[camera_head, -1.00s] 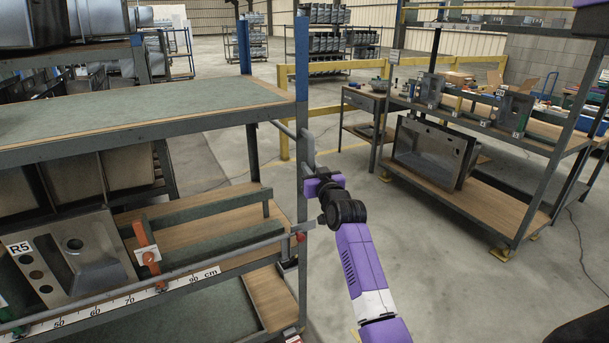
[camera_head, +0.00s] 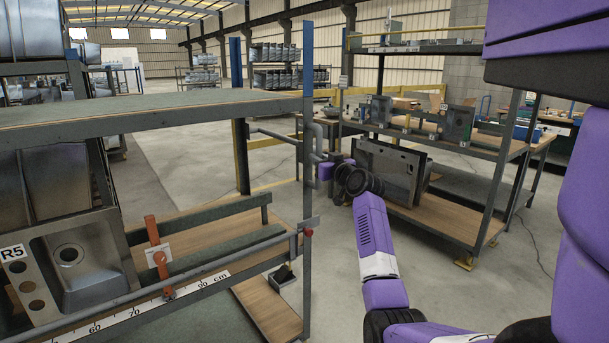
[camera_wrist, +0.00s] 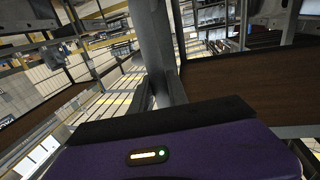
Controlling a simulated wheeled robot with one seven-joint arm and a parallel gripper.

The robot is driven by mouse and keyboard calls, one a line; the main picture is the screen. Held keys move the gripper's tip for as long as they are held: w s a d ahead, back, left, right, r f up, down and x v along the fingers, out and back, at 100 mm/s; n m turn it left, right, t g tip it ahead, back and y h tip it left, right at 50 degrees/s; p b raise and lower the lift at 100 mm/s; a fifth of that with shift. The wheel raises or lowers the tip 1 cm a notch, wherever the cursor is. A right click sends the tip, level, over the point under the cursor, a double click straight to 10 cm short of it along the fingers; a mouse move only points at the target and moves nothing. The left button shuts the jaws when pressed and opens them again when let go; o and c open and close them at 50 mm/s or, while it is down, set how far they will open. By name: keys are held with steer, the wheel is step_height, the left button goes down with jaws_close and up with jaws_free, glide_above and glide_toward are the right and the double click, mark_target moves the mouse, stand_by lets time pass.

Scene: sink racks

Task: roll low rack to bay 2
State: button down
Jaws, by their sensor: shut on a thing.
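A grey steel rack (camera_head: 200,108) with a green top shelf and blue-tipped posts fills the left of the head view. Its lower shelf holds a steel sink (camera_head: 85,262) tagged R5, beside an orange upright stop (camera_head: 157,250). A grey tubular handle (camera_head: 304,140) stands out from its right end. My gripper (camera_head: 328,168) is shut on this handle, with my purple arm reaching up to it from below. The fingertips are mostly hidden. In the wrist view a grey upright tube (camera_wrist: 152,45) rises just beyond my purple gripper body. No bay 2 marking is readable.
A second rack (camera_head: 450,225) with a large sink panel (camera_head: 385,170) on its wooden shelf stands on the right. A centimetre scale (camera_head: 150,305) runs along the left rack's front rail. Open concrete floor (camera_head: 350,285) lies between the racks. Yellow railing stands behind.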

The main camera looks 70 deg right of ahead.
steer(key=s+d+b, duration=0.2)
steer(key=d, duration=0.1)
steer(key=shift+s+d, duration=0.15)
steer(key=shift+s, duration=0.1)
steer(key=shift+s+d, duration=0.1)
steer(key=c, duration=1.3)
jaws_free()
steer(key=shift+d, duration=0.1)
steer(key=v, duration=0.7)
steer(key=shift+s+a, duration=0.2)
steer(key=shift+a, duration=0.2)
